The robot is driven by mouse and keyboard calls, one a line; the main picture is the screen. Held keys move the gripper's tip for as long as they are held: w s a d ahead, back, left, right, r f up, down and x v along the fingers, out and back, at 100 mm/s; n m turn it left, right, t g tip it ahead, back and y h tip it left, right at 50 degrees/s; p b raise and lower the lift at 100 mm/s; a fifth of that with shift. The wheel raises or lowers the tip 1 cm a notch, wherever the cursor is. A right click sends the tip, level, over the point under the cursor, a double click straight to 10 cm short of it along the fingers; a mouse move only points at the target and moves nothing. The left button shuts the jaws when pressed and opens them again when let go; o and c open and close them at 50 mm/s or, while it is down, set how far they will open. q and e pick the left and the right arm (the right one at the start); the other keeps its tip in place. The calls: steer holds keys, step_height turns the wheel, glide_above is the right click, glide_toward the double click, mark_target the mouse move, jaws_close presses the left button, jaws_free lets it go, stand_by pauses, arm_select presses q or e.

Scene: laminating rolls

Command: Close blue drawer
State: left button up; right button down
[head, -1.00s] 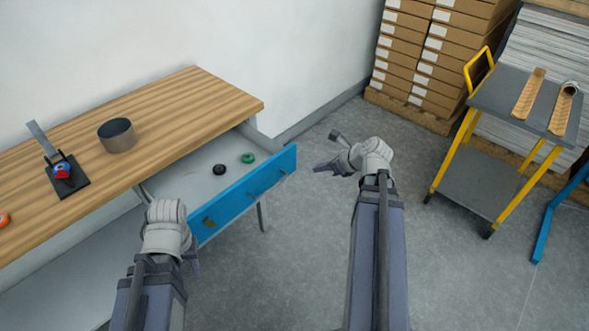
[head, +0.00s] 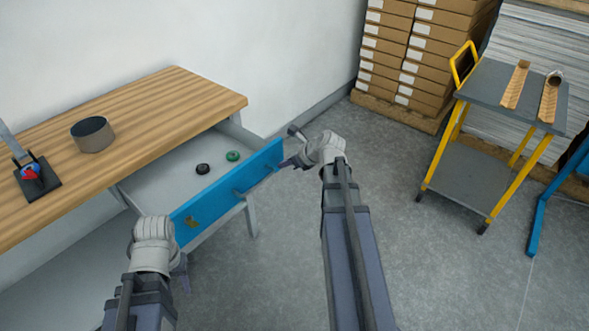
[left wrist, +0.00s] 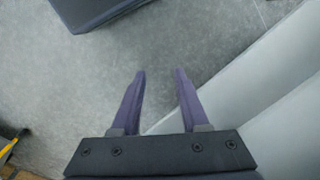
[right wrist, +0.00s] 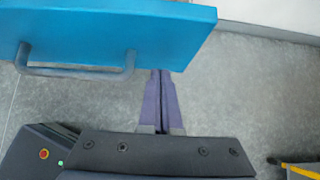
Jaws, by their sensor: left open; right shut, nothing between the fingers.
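The blue drawer (head: 213,198) stands pulled out from under the wooden-topped table, its open top showing a pale interior. In the right wrist view its blue front (right wrist: 105,25) and grey bar handle (right wrist: 75,73) fill the upper left. My right gripper (head: 284,164) is shut and empty at the right end of the drawer front. In its wrist view the closed fingertips (right wrist: 161,72) are at the front's lower edge; whether they touch is unclear. My left gripper (head: 184,286) is open and empty, in front of the drawer's left end. The left wrist view shows its spread fingers (left wrist: 160,73) over grey floor.
A black roll (head: 203,168) and a green roll (head: 233,156) lie inside the drawer. A round container (head: 92,136) and a tape dispenser (head: 33,176) stand on the table (head: 170,105). A yellow-framed cart (head: 480,185) stands right. Floor between is clear.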

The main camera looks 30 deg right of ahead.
steer(key=shift+w+a, duration=0.25)
steer(key=shift+w, duration=0.4)
steer(key=shift+w, duration=0.15)
steer(key=w+a, duration=0.2)
steer(key=w, duration=0.5)
steer(key=w+a, duration=0.3)
steer(key=w, duration=0.4)
steer(key=w+a, duration=0.3)
steer(key=w, duration=0.5)
steer(key=shift+w+a, duration=0.1)
steer(key=shift+w, duration=0.2)
steer(key=shift+w+r, duration=0.1)
